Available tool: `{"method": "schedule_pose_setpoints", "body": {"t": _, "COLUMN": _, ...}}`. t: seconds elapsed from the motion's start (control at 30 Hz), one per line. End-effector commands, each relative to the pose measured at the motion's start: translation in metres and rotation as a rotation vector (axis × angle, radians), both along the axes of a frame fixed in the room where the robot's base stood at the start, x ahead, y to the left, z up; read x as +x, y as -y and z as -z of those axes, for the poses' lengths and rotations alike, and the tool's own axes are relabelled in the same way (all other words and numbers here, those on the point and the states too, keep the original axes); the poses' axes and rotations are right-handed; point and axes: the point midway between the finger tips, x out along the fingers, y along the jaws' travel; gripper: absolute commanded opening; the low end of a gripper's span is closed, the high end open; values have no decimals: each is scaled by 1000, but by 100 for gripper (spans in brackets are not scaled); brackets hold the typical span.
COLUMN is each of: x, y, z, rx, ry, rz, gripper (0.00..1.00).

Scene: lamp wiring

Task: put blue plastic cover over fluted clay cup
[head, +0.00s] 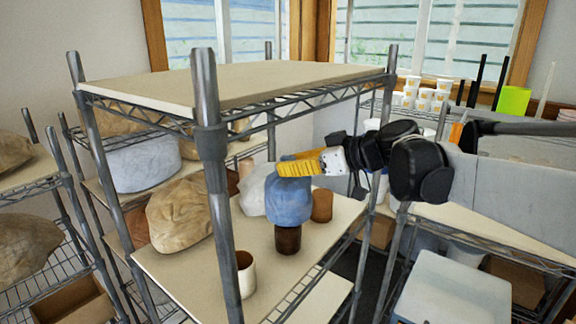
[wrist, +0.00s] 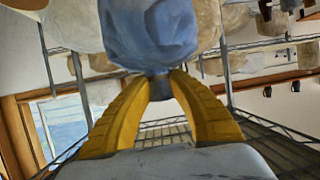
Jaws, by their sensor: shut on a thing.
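My gripper (head: 290,167) has yellow fingers and is shut on the gathered top of the blue plastic cover (head: 288,198). In the wrist view the fingertips (wrist: 160,88) pinch its small grey top, with the wide blue body (wrist: 150,35) beyond them. In the head view the cover hangs below the fingers, over a dark brown cup (head: 287,240) on the shelf. Only the cup's lower part shows below the cover's edge. I cannot tell whether the cover is around the cup or in front of it, or whether they touch. Fluting is not clear on this cup.
A terracotta cup (head: 322,206) stands right of the cover, and a cream cup (head: 245,273) near the front post. A whitish cover (head: 253,191) and a tan cover (head: 180,215) stand to the left. The rack's top board (head: 240,84) and front post (head: 212,140) enclose the shelf.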

Motion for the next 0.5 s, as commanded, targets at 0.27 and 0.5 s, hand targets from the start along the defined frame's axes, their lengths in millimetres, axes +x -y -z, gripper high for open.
{"method": "schedule_pose_setpoints", "body": {"t": 0.27, "x": 0, "y": 0, "z": 22, "rx": 0, "ry": 0, "rz": 0, "gripper": 0}}
{"method": "schedule_pose_setpoints", "body": {"t": 0.5, "x": 0, "y": 0, "z": 43, "rx": 0, "ry": 0, "rz": 0, "gripper": 0}}
